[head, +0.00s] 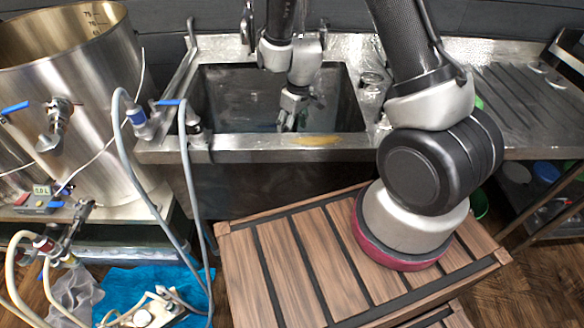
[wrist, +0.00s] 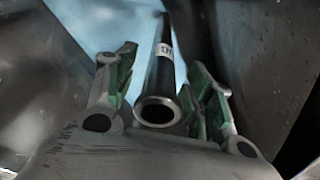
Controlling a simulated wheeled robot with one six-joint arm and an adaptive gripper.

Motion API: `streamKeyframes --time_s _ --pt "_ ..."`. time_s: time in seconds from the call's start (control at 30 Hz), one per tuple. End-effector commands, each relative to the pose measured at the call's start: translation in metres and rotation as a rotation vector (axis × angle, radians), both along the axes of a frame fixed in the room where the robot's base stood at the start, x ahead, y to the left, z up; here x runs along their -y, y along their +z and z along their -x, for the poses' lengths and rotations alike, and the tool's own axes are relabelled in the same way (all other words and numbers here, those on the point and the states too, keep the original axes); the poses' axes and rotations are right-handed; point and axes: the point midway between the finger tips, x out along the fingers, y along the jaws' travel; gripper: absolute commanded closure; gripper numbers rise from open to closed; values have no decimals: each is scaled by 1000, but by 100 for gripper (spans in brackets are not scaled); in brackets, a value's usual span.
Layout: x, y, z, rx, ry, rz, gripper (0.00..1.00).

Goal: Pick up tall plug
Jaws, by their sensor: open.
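The tall plug (wrist: 158,82) is a dark, slim tube with a pale label and a bright ring around its open near end. In the wrist view it runs up the middle of the picture, between the two green-padded fingers of my gripper (wrist: 163,68). The fingers are open, with a gap visible on the left side; on the right the tube lies close to the finger, and I cannot tell whether they touch. In the head view my gripper (head: 291,117) reaches down into the sink (head: 228,105). I cannot make out the plug there.
The sink's front rim (head: 260,143) and walls surround my gripper closely. A pale blue patch (wrist: 100,38) lies behind the plug. A large steel kettle (head: 75,100) and grey hoses (head: 187,200) stand left. A ribbed drainboard (head: 525,95) extends right.

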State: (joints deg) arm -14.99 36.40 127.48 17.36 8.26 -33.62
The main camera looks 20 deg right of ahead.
Motion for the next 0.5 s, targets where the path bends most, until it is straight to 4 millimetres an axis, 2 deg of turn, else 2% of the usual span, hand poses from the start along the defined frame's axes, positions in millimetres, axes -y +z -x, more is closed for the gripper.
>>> streamKeyframes --time_s 0.1,0.27,0.37,0.5 --pt "0 -6 -1 -1 0 1 47" --pt "0 -6 -1 0 0 0 47" --pt "0 -6 -1 0 0 0 62" --pt "0 -6 -1 0 0 0 87"
